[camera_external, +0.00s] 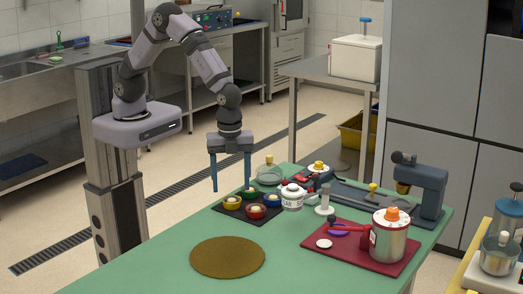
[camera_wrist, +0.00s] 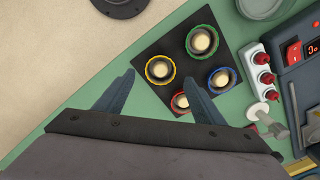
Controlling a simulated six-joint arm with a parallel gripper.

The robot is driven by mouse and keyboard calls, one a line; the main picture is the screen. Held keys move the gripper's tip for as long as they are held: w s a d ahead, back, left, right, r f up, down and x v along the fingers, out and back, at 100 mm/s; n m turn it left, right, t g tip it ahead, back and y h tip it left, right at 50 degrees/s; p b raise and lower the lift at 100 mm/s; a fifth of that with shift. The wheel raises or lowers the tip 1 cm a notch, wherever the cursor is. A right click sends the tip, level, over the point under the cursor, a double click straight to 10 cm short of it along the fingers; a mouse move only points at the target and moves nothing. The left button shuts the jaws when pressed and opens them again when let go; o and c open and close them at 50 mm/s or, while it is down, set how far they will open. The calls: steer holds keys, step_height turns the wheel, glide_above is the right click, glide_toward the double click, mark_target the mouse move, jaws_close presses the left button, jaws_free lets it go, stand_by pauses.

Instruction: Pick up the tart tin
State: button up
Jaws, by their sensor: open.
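Several small round tins with coloured rims and pale centres sit on a dark square tray (camera_wrist: 178,46); which one is the tart tin I cannot tell for sure. They are yellow (camera_wrist: 150,78), green (camera_wrist: 213,51), blue (camera_wrist: 229,88) and red (camera_wrist: 174,107). In the external view the yellow (camera_external: 231,205), green (camera_external: 249,195), blue (camera_external: 274,203) and red (camera_external: 256,215) tins show at the table's far left edge. My gripper (camera_external: 231,186) is open and empty, pointing down above the tray. In the wrist view its fingers (camera_wrist: 158,76) appear either side of the yellow tin; one partly covers the red tin.
The green table (camera_external: 180,262) carries a round brown mat (camera_external: 228,257) and a clear bowl (camera_external: 269,178). A dark red board (camera_external: 345,258) holds a large pot (camera_external: 389,242).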

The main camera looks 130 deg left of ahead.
steer(key=shift+a+f+p, duration=0.1)
steer(key=shift+f+p, duration=0.9)
steer(key=shift+f, duration=1.5)
steer(key=c, duration=1.1)
